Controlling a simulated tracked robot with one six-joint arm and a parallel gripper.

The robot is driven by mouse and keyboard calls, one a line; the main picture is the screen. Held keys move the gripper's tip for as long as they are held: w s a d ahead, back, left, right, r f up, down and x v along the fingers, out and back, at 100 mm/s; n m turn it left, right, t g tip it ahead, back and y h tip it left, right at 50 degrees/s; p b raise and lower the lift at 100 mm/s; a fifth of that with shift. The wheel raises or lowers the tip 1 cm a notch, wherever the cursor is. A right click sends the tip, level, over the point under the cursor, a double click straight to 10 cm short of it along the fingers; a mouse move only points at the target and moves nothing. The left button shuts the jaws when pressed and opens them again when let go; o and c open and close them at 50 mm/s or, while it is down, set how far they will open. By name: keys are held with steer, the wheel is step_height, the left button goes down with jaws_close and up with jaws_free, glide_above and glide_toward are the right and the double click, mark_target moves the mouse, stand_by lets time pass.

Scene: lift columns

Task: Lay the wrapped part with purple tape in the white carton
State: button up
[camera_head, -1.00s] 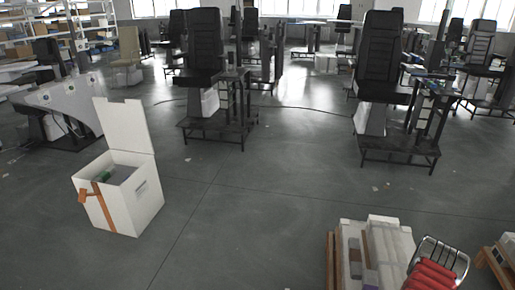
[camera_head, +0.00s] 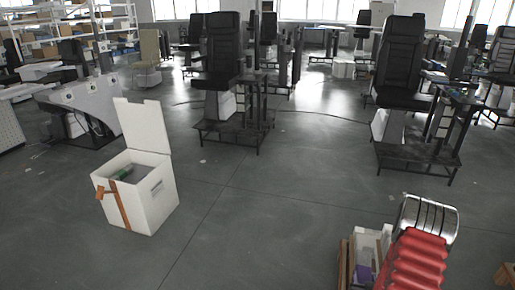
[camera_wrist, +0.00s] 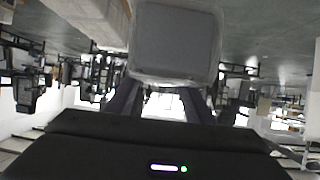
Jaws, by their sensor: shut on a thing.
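The white carton (camera_head: 157,194) stands on the floor at the left in the head view, its lid upright and its top open. A brown strap (camera_head: 121,205) runs down its front, and something green (camera_head: 122,173) shows inside. In the wrist view my gripper (camera_wrist: 160,88) is shut on a grey, film-wrapped block (camera_wrist: 174,40) that sticks out beyond the fingers. No purple tape shows on the visible face of this block. The gripper and held block cannot be made out surely in the head view; they are apart from the carton.
A wooden crate (camera_head: 344,262) with pale wrapped pieces and a purple patch (camera_head: 364,275) stands at the lower right, partly hidden by a red and silver ribbed shape. Black chairs on stands (camera_head: 222,60) fill the back. The floor between carton and crate is clear.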

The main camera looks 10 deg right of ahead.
steer(key=w+a+r+n+y, duration=0.2)
steer(key=w+a+r, duration=0.2)
steer(key=a+r, duration=0.6)
steer(key=w+a+r+n+t+y, duration=0.1)
steer(key=w+a+r, duration=0.4)
steer(key=a+r, duration=0.6)
steer(key=w+a+r+n+t+y, duration=0.1)
steer(key=w+a+r+n+y, duration=0.2)
steer(key=a+r, duration=0.8)
steer(key=w+a+y, duration=0.1)
steer(key=w+a, duration=0.1)
steer(key=a, duration=0.6)
steer(key=shift+w+r+n, duration=0.15)
steer(key=shift+w+n, duration=0.1)
steer(key=shift+n, duration=0.05)
steer(key=shift+d, duration=0.1)
steer(key=shift+s, duration=0.9)
steer(key=shift+s, duration=0.15)
